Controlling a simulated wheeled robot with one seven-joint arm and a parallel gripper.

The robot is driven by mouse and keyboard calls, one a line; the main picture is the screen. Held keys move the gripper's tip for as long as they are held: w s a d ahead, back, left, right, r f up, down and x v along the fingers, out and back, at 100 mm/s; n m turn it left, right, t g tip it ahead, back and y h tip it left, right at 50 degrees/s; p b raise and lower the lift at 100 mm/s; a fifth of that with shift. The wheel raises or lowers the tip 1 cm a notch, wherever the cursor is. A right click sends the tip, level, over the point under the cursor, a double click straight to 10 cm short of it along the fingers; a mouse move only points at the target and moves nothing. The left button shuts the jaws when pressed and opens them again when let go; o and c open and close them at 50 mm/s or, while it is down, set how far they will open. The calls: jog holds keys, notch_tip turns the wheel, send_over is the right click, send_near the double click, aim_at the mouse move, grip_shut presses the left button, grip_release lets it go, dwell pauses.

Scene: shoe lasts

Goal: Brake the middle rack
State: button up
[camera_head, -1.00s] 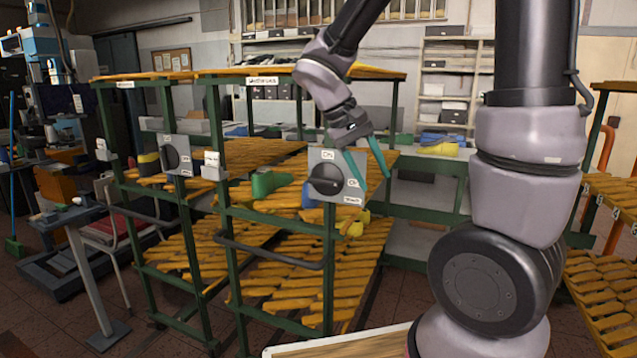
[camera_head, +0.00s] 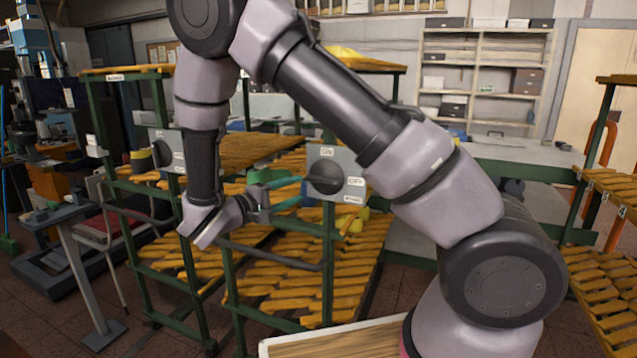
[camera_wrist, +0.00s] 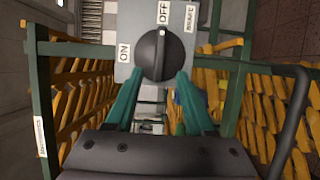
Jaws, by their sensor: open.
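The middle rack (camera_head: 333,240) is a green-framed rack with slatted yellow shelves. On its front post is a grey brake plate (camera_head: 350,160) with a black knob (camera_head: 325,177). In the wrist view the plate (camera_wrist: 185,45) reads ON at the left and OFF at the top, with a BRAKE label at the right. The white mark on the knob (camera_wrist: 160,55) points up at OFF. My gripper (camera_head: 299,192) has teal fingers reaching rightward to the plate. In the wrist view my gripper (camera_wrist: 160,76) is open, one finger on each side of the knob's lower part; contact cannot be told.
A left rack (camera_head: 187,240) has a similar knob plate (camera_head: 166,150), partly behind my arm. Another rack (camera_head: 600,265) stands at the far right. A curved dark handlebar (camera_wrist: 290,120) sits close to my gripper's right in the wrist view. Shoe lasts lie on the middle rack.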

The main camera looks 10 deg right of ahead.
aim_at(321, 181)
jog(key=x, duration=0.9)
jog(key=shift+s, duration=0.1)
grip_shut()
